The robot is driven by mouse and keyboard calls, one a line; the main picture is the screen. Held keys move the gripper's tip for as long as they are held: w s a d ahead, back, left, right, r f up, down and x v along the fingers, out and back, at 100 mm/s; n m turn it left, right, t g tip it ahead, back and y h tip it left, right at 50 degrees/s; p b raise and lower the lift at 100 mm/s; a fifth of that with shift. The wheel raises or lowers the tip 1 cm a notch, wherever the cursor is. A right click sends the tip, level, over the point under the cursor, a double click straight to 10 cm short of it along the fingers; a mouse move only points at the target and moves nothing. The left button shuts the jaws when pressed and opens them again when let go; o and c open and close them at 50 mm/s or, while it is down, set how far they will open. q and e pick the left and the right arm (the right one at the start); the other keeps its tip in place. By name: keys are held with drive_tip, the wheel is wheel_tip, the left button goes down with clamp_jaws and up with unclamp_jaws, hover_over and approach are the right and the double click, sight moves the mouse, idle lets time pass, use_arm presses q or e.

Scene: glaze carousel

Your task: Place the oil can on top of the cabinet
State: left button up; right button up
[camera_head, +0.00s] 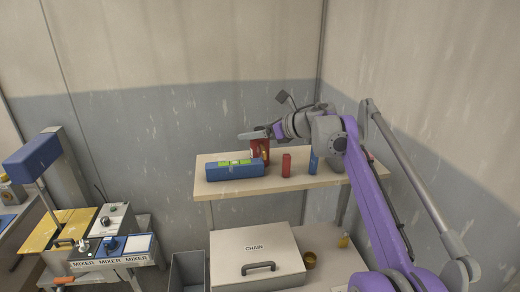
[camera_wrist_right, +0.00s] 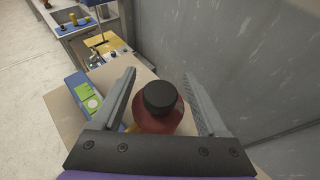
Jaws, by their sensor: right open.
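A dark red container with a black cap (camera_wrist_right: 160,112), which looks like the oil can, stands upright between the open fingers of my right gripper (camera_wrist_right: 160,100) in the right wrist view. In the head view the red container (camera_head: 260,150) stands on a raised wooden shelf (camera_head: 265,187), right behind a blue box. My right gripper (camera_head: 262,133) is over its top there, with its fingers spread. I cannot tell whether a finger touches it. No piece in view is clearly the cabinet. My left gripper is not in view.
The blue box with a green panel (camera_head: 235,171), a small red can (camera_head: 286,164) and a blue item (camera_head: 313,162) share the shelf. Below is a white CHAIN case (camera_head: 280,235) with a cup (camera_head: 309,261) beside it. Mixer controls (camera_head: 113,247) are at left; walls stand behind and right.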

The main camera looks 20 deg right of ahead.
drive_tip(key=shift+w+a+f, duration=0.15)
drive_tip(key=shift+w+a, duration=0.05)
drive_tip(key=shift+w, duration=0.15)
drive_tip(key=shift+s, duration=0.1)
drive_tip(key=shift+s, duration=0.1)
drive_tip(key=c, duration=1.2)
clamp_jaws()
drive_tip(key=shift+f, duration=0.15)
